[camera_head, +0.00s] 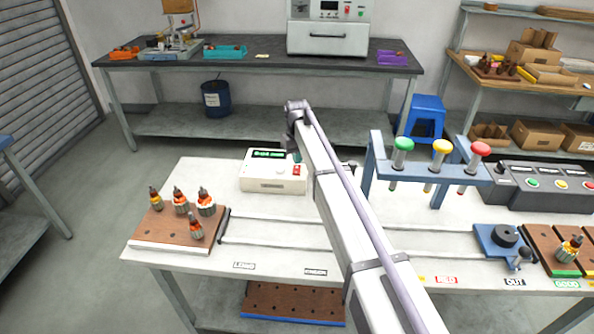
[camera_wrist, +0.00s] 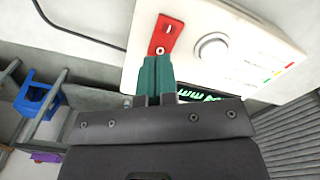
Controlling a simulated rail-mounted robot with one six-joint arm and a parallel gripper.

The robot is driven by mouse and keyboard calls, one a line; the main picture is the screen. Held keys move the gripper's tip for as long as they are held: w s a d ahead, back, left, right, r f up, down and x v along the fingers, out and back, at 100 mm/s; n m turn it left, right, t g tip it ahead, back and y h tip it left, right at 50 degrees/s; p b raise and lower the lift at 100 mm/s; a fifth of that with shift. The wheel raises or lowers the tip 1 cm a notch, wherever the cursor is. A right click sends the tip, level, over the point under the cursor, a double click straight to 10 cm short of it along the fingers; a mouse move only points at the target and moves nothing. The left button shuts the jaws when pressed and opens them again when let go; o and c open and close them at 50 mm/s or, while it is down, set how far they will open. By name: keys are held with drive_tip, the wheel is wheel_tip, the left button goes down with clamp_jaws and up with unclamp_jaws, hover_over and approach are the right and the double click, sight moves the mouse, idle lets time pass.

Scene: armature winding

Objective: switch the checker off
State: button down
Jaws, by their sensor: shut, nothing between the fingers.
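The checker (camera_head: 270,184) is a cream box on the white bench, with a lit green display (camera_head: 267,153) and a red rocker switch (camera_head: 297,169) at its right. In the wrist view the red switch (camera_wrist: 168,30) carries white marks, with a round grey knob (camera_wrist: 211,47) beside it and the display (camera_wrist: 200,95) partly hidden behind my gripper. My gripper (camera_wrist: 156,62) is shut and empty. Its green fingertips overlap the near end of the red switch in that view; I cannot tell whether they touch. In the head view my arm hides most of the gripper.
A brown board (camera_head: 150,233) with several armatures stands left of the checker. A blue stand (camera_head: 440,182) with green, yellow and red plungers is to the right, before a dark button box (camera_head: 538,187). The bench between the board and checker is fairly clear.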

drive_tip(key=shift+f+b, duration=1)
drive_tip(key=shift+f, duration=0.05)
drive_tip(key=shift+r, duration=0.1)
wheel_tip(320, 180, up, 7)
drive_tip(key=p, duration=0.7)
idle(0.3)
